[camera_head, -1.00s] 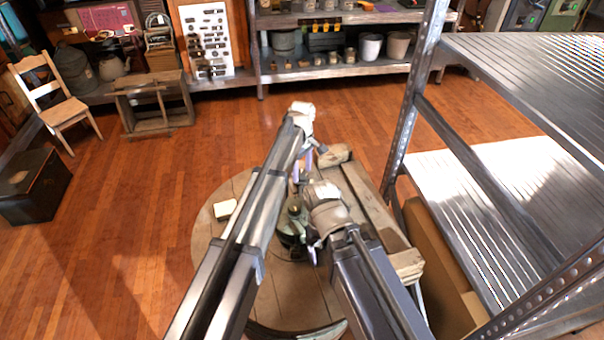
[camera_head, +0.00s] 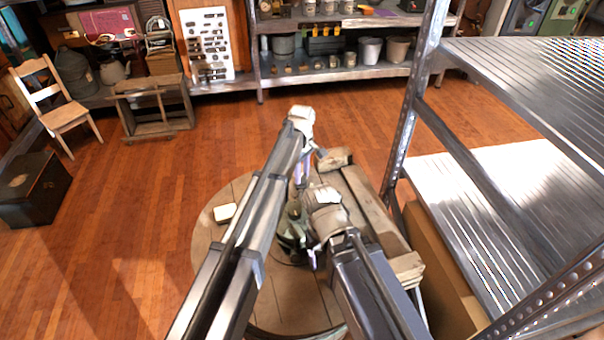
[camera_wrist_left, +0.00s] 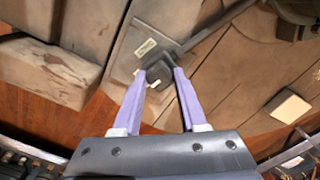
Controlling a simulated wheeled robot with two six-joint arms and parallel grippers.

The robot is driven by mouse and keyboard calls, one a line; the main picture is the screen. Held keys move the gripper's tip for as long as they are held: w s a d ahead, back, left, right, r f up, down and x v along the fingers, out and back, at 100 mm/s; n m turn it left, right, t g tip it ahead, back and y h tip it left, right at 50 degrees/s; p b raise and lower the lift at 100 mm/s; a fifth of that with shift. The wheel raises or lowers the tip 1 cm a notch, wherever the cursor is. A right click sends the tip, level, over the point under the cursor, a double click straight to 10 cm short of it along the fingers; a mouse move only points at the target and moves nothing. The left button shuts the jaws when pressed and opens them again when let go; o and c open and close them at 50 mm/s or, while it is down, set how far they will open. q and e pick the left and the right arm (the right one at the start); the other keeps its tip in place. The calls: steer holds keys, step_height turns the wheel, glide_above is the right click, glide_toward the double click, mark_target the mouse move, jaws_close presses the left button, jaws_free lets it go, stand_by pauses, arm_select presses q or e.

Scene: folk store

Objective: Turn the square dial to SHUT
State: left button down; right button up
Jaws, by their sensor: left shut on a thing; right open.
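The square dial (camera_wrist_left: 164,72) is a dark grey knob on a flat plate (camera_wrist_left: 127,62), seen in the left wrist view. A pale label (camera_wrist_left: 146,47) sits above it and a smaller pale mark lies by its lower edge; I cannot read either. My left gripper (camera_wrist_left: 160,74) has its two lilac fingers on either side of the dial, shut on it. In the head view my left gripper (camera_head: 302,173) is over the far part of the round wooden top, and the dial is hidden there. My right gripper (camera_head: 310,256) is lower, open, beside a dark greenish object.
The round wooden top (camera_head: 215,262) carries a pale block (camera_head: 225,212) at left and a wooden crate (camera_head: 372,205) at right. A metal shelf rack (camera_head: 500,190) stands close on the right.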

arm_select(q)
steer(key=m, duration=0.4)
steer(key=shift+m, duration=0.3)
steer(key=m, duration=0.4)
steer(key=shift+a+m, duration=0.1)
steer(key=shift+m, duration=0.2)
steer(key=m, duration=0.4)
steer(key=shift+m, duration=2.3)
steer(key=shift+c, duration=2.2)
jaws_free()
arm_select(e)
steer(key=shift+r, duration=0.1)
